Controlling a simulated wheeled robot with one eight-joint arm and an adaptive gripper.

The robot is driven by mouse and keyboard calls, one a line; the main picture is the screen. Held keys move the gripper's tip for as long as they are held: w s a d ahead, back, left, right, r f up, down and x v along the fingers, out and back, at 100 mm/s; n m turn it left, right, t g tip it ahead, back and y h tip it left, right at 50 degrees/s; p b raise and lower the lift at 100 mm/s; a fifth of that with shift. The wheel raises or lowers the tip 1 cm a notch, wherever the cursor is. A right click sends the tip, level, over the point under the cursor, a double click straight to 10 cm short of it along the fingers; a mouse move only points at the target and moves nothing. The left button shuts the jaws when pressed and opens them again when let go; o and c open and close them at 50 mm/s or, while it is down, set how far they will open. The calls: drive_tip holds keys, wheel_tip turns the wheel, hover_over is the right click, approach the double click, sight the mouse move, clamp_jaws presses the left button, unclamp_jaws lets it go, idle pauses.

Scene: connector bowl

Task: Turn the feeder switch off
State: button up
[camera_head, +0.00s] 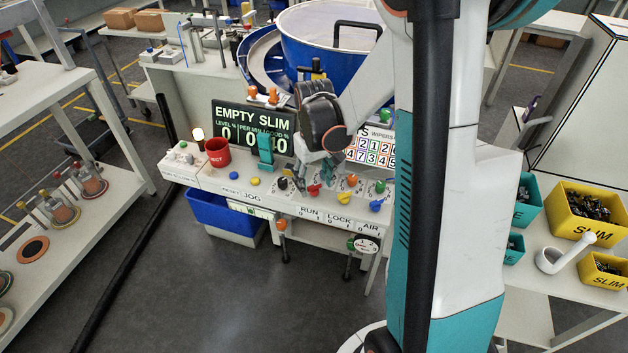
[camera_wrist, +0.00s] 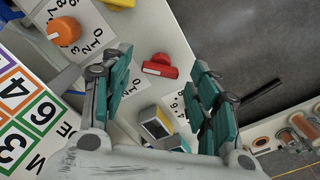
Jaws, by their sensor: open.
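The red switch (camera_head: 314,190) stands on the front of the white control panel (camera_head: 216,180), above the RUN label. In the wrist view the red switch (camera_wrist: 160,66) has a pale stripe on its bar and lies between my finger tips, beyond them. My gripper (camera_head: 318,178) points down close over this part of the panel. In the wrist view my gripper (camera_wrist: 162,62) is open, with nothing between its teal pads. No label reading "feeder" can be made out. Whether a finger touches the panel cannot be told.
An orange knob (camera_head: 352,179), a yellow switch (camera_head: 346,198), a green knob (camera_head: 380,187) and a blue switch (camera_head: 376,205) stand to the right. A black knob (camera_head: 282,184) is to the left. A display (camera_head: 252,125) reads EMPTY SLIM.

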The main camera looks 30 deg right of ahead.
sight(314, 185)
wheel_tip(314, 185, up, 12)
drive_tip(key=shift+f, duration=0.25)
idle(0.6)
